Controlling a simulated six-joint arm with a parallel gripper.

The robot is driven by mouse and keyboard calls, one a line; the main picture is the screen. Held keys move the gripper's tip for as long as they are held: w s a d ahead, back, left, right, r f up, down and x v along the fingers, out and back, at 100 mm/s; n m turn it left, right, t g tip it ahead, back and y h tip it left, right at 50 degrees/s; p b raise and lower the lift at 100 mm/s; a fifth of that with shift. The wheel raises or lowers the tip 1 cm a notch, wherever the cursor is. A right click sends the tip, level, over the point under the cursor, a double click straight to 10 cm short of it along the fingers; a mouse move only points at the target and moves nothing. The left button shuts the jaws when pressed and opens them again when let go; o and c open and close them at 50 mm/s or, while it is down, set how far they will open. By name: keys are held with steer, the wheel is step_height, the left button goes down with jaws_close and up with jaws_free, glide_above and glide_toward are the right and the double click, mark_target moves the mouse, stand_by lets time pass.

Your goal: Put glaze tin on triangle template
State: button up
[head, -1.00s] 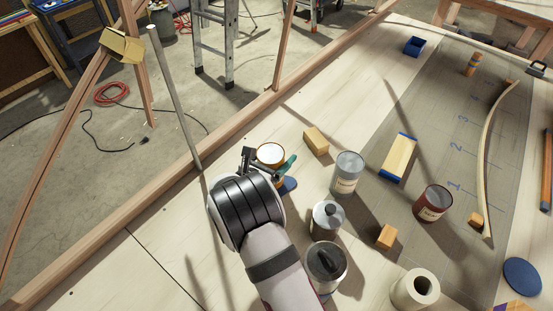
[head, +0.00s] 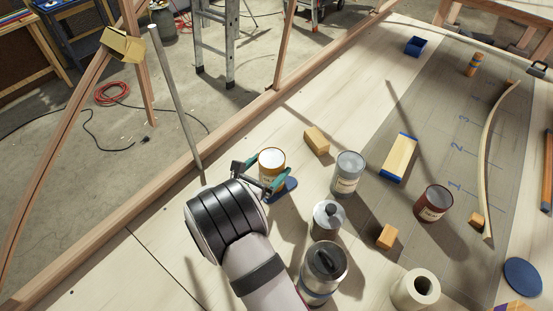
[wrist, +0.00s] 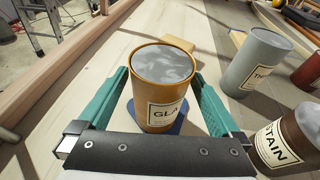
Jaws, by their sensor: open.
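The glaze tin (head: 271,163) is orange-brown with a pale grey top and a white label reading "GLA". It stands upright in the head view and fills the middle of the wrist view (wrist: 163,88). A flat blue plate (head: 286,188) shows under and beside its base; it also shows in the wrist view (wrist: 178,122). Its outline is partly hidden, so I cannot tell if it is the triangle template or how fully the tin rests on it. My gripper (head: 260,177) is open, its teal fingers either side of the tin, with gaps in the wrist view (wrist: 158,74).
A thinner tin (head: 347,173), a stain tin (head: 328,220), a larger can (head: 324,268) and a red tin (head: 433,203) stand to the right. A wooden block (head: 317,141) lies behind. A round blue disc (head: 522,276) lies far right. A timber rail (head: 150,215) runs along the left.

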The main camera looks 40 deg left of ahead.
steer(key=v, duration=0.7)
steer(key=shift+s, duration=0.25)
steer(key=w+d+r+m+g+h, duration=0.1)
steer(key=w+d+r+m+h, duration=0.25)
steer(key=d, duration=0.35)
steer(key=w+d+r+m+g+h, duration=0.2)
steer(key=d+m, duration=0.3)
steer(key=d, duration=0.2)
steer(key=w+d+r+m+g+h, duration=0.1)
steer(key=w+d+r+m+h, duration=0.15)
steer(key=d+m, duration=0.4)
steer(key=s+d+r+m+g+h, duration=0.25)
steer(key=d+m+g, duration=0.3)
steer(key=d, duration=0.65)
steer(key=s+d+r+m+g+y, duration=0.15)
steer(key=s+d+m+g, duration=0.25)
steer(key=s+d+m, duration=0.4)
steer(key=s+a+m+g+y, duration=0.1)
steer(key=s+a+m+y, duration=0.1)
steer(key=s+m+y, duration=0.6)
steer(key=s+m, duration=0.3)
steer(key=m, duration=0.3)
steer(key=shift+s+a+r+m+y, duration=0.25)
steer(key=shift+m+y, duration=0.1)
steer(key=shift+y, duration=0.05)
